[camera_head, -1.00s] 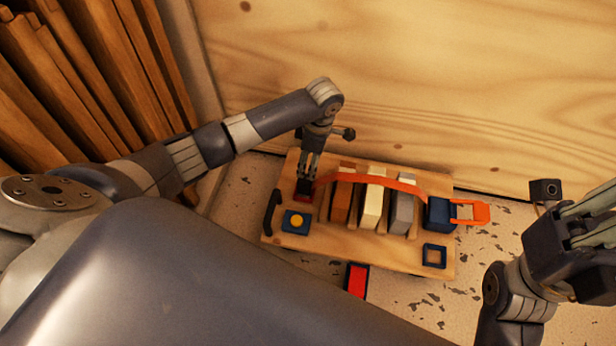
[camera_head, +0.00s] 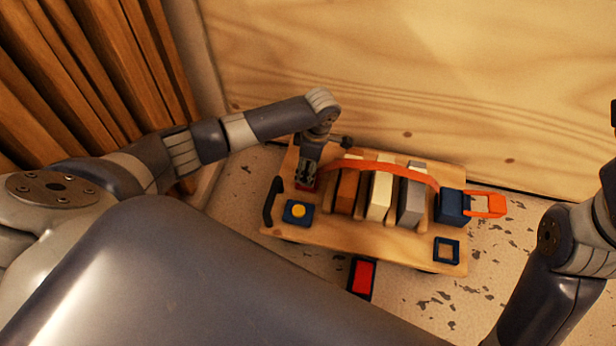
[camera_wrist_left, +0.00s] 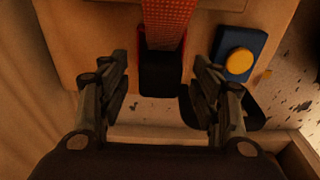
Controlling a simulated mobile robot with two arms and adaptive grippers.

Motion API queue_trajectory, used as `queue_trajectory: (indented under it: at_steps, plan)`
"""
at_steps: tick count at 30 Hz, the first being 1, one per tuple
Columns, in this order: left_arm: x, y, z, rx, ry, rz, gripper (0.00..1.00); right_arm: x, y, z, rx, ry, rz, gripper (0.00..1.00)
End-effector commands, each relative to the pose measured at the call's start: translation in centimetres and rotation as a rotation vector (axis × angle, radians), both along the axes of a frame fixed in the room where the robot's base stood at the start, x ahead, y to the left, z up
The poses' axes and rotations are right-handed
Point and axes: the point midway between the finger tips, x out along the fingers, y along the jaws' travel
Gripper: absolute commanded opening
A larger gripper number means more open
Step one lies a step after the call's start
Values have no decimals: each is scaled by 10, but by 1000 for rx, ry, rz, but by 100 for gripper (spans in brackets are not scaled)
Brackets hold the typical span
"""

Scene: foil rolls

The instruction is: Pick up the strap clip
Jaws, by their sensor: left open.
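An orange strap (camera_head: 375,168) arches over several blocks on a wooden board (camera_head: 350,238). Its left end meets a dark clip with red edges (camera_wrist_left: 162,75), which I take for the strap clip; in the head view it is largely hidden behind my left gripper (camera_head: 308,182). In the left wrist view my left gripper (camera_wrist_left: 162,88) is open, with one finger on each side of the dark clip and gaps between. At the strap's right end are a blue block (camera_head: 452,207) and an orange open frame (camera_head: 487,205). My right gripper is out of view.
A blue piece with a yellow button (camera_head: 298,211) and a black handle (camera_head: 272,202) are close to my left gripper. A red block (camera_head: 362,277) is in front. A wooden panel (camera_head: 420,80) stands behind.

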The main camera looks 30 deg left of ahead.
Motion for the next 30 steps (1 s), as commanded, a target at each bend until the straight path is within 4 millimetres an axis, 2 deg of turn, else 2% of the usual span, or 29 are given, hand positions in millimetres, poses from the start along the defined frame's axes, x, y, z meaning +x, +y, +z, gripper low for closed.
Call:
queue_trajectory:
  at_steps: [10,11,17,30]
  plan:
    - [0,1,-5,1,0,0,58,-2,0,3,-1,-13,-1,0]
    - [0,1,-5,1,0,0,56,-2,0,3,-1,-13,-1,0]
    - [0,1,-5,1,0,0,11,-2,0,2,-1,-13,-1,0]
    - [0,1,-1,0,-1,0,9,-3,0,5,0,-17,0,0]
